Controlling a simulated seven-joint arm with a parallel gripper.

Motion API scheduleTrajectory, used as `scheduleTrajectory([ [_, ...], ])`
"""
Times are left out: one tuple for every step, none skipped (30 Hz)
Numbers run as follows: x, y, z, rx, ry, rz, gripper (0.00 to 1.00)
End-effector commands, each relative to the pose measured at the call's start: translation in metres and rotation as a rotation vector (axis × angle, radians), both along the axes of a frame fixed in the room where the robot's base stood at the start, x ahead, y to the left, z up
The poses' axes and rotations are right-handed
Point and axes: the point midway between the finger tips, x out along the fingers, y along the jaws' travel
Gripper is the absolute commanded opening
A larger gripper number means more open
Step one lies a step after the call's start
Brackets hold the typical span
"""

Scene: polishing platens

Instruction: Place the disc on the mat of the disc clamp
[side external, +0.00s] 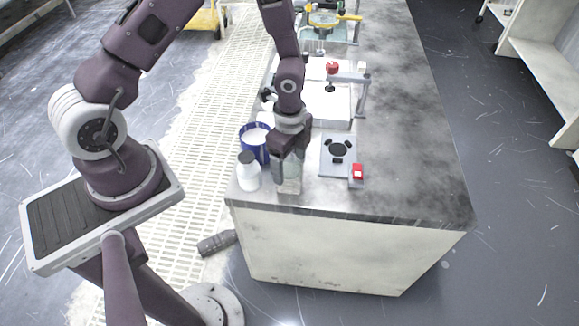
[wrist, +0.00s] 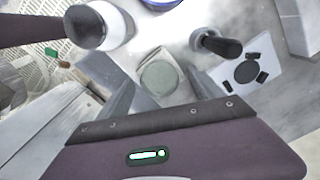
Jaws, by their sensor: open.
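A pale greenish, see-through disc (wrist: 158,77) lies on a light square block or stand in the wrist view, between my gripper's fingers. In the side view my gripper (side external: 289,158) points down over a glassy block (side external: 290,184) near the bench's front edge. My gripper (wrist: 158,96) is open, with a finger on each side of the disc and no visible grip on it. The disc clamp (side external: 327,168) is a grey plate right of my gripper. Its dark round mat (side external: 338,150) is bare, with black pads around it; the mat also shows in the wrist view (wrist: 246,72).
A white bottle with a dark cap (side external: 248,176) and a blue-rimmed container (side external: 251,142) stand left of my gripper. A red piece (side external: 357,172) is at the clamp's front right corner. A red-topped stand (side external: 346,77) is behind. The bench's right side (side external: 415,150) is clear.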

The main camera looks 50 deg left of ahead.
Motion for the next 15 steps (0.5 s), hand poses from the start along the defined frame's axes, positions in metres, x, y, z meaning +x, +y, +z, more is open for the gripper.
scheduleTrajectory([
  [0.0001, 0.0, 0.0003, 0.0, 0.0, 0.0, 0.76],
  [0.0, 0.0001, 0.0003, 0.0, 0.0, 0.0, 0.76],
  [0.0, 0.0001, 0.0004, 0.0, 0.0, 0.0, 0.72],
  [0.0, 0.0001, 0.0004, 0.0, 0.0, 0.0, 0.66],
  [-0.0001, 0.0001, 0.0005, 0.001, 0.0, 0.0, 0.6],
  [-0.0002, 0.0002, 0.0005, 0.001, 0.0, 0.001, 0.52],
  [-0.0002, 0.0002, 0.0006, 0.001, 0.0, 0.001, 0.46],
  [-0.0002, 0.0002, 0.0006, 0.001, 0.0, 0.001, 0.4],
  [-0.0002, 0.0002, 0.0006, 0.001, 0.0, 0.001, 0.33],
  [-0.0003, 0.0001, 0.0006, 0.001, 0.0, 0.001, 0.27],
  [-0.0003, 0.0001, 0.0007, 0.001, 0.0, 0.001, 0.21],
  [-0.0003, 0.0001, 0.0007, 0.001, 0.0, 0.001, 0.13],
  [-0.0003, 0.0001, 0.0007, 0.001, 0.0, 0.001, 0.07],
  [-0.0002, 0.0002, 0.0008, 0.001, 0.0, 0.001, 0.01],
  [-0.0002, 0.0002, 0.0008, 0.001, 0.0, 0.001, 0.0],
])
